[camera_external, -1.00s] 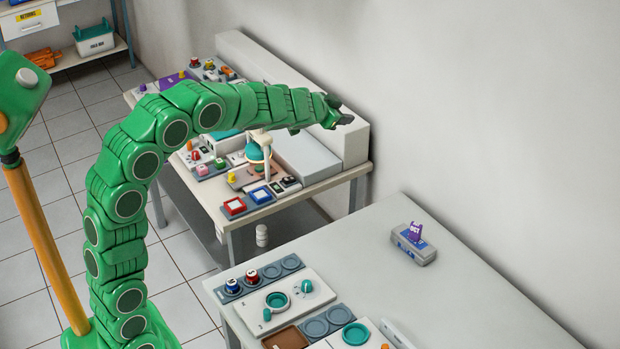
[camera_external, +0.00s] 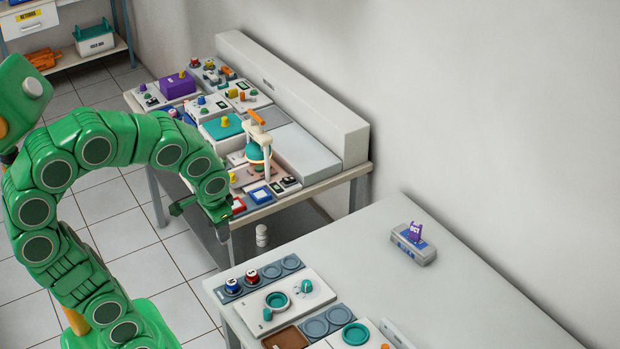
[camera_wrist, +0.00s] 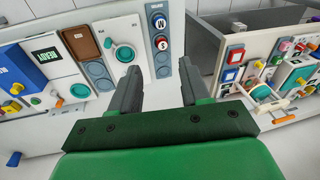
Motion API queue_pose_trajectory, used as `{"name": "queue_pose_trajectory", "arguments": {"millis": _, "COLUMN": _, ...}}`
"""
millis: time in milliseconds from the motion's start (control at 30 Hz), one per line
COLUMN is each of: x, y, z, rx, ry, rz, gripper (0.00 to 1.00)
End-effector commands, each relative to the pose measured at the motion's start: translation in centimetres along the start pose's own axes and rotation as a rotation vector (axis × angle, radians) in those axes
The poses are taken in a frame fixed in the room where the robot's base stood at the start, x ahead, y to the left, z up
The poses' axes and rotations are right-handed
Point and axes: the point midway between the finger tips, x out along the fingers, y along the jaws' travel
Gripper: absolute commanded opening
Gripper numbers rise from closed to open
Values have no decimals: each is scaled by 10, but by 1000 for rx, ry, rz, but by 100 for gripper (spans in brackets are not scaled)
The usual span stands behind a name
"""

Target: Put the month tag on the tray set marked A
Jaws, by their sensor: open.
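The purple month tag (camera_external: 416,232), reading OCT, stands upright in a grey holder (camera_external: 428,256) on the near table. My gripper (camera_external: 202,221) is in the air at the front left corner of the far table, well left of the tag. In the wrist view my gripper (camera_wrist: 159,80) shows two dark fingers spread apart with nothing between them. The tag is not visible in the wrist view. I cannot make out a mark A on any tray set in either view.
The near table (camera_external: 370,245) has a white panel (camera_external: 292,300) with teal dials, and blue and red knobs beside it. Its middle is clear. The far table (camera_external: 312,181) is crowded with trays, coloured blocks and a teal-and-white stand (camera_external: 258,152). A wall runs behind both tables.

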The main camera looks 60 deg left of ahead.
Motion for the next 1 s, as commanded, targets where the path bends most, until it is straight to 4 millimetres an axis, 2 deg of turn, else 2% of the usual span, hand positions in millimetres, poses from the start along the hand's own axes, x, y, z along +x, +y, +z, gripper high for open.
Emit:
{"name": "queue_pose_trajectory", "arguments": {"millis": 33, "x": -2, "y": 10, "z": 26, "rx": 12, "ry": -40, "rz": 30, "gripper": 46}}
{"name": "queue_pose_trajectory", "arguments": {"millis": 133, "x": -2, "y": 28, "z": 69, "rx": 39, "ry": -121, "rz": 84, "gripper": 46}}
{"name": "queue_pose_trajectory", "arguments": {"millis": 200, "x": -3, "y": 37, "z": 94, "rx": 55, "ry": -167, "rz": 115, "gripper": 46}}
{"name": "queue_pose_trajectory", "arguments": {"millis": 333, "x": -4, "y": 50, "z": 127, "rx": 80, "ry": -233, "rz": 156, "gripper": 46}}
{"name": "queue_pose_trajectory", "arguments": {"millis": 500, "x": -5, "y": 56, "z": 140, "rx": 91, "ry": -257, "rz": 176, "gripper": 46}}
{"name": "queue_pose_trajectory", "arguments": {"millis": 1000, "x": -5, "y": 55, "z": 140, "rx": 91, "ry": -259, "rz": 175, "gripper": 46}}
